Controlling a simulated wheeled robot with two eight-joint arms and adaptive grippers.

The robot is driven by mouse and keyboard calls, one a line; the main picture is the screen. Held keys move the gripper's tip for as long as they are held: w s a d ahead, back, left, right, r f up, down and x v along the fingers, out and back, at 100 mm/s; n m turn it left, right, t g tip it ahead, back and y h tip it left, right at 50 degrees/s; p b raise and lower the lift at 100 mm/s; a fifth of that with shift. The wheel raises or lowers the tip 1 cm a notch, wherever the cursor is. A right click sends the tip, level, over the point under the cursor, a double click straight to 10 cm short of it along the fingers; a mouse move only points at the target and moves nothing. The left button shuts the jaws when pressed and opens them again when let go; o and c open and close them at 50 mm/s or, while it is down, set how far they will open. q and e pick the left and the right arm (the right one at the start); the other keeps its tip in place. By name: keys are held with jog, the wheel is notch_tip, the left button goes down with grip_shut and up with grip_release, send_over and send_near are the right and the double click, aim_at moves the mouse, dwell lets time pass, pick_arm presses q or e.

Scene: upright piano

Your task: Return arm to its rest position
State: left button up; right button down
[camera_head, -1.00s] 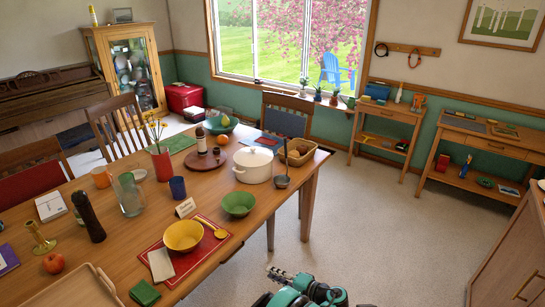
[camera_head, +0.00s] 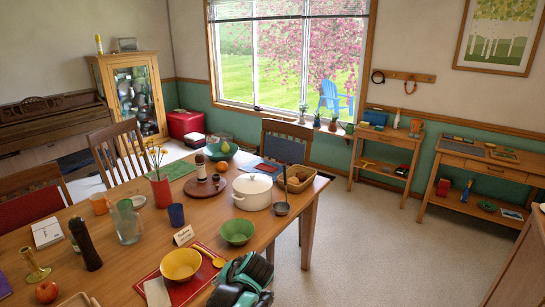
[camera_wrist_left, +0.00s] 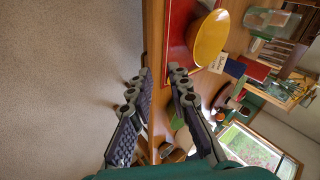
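My left gripper shows in the left wrist view (camera_wrist_left: 161,78). Its two dark, ridged fingers stand apart with nothing between them. The wooden table (camera_wrist_left: 155,20) edge and the pale floor lie beyond the fingers. A teal and black part of my arm shows at the bottom of the head view, in front of the near table edge; no fingertips can be made out there. My right gripper is in neither view.
A yellow bowl (camera_head: 181,264) on a red mat (camera_head: 200,283) is close to the teal arm part. A green bowl (camera_head: 237,232), a white pot (camera_head: 252,191) and a ladle (camera_head: 282,208) stand near the table's right edge. Carpet (camera_head: 375,245) right of the table is clear.

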pick_arm(q)
jog(key=s+a+r+n+h, duration=0.1)
jog(key=s+n+h, duration=0.1)
jog(key=s, duration=0.8)
jog(key=s+a+r+n+t+h, duration=0.1)
jog(key=s+a+n+h, duration=0.1)
jog(key=s, duration=0.8)
jog(key=shift+s+a+n+h, duration=0.2)
jog(key=shift+s+n+h, duration=0.15)
jog(key=shift+h, duration=0.35)
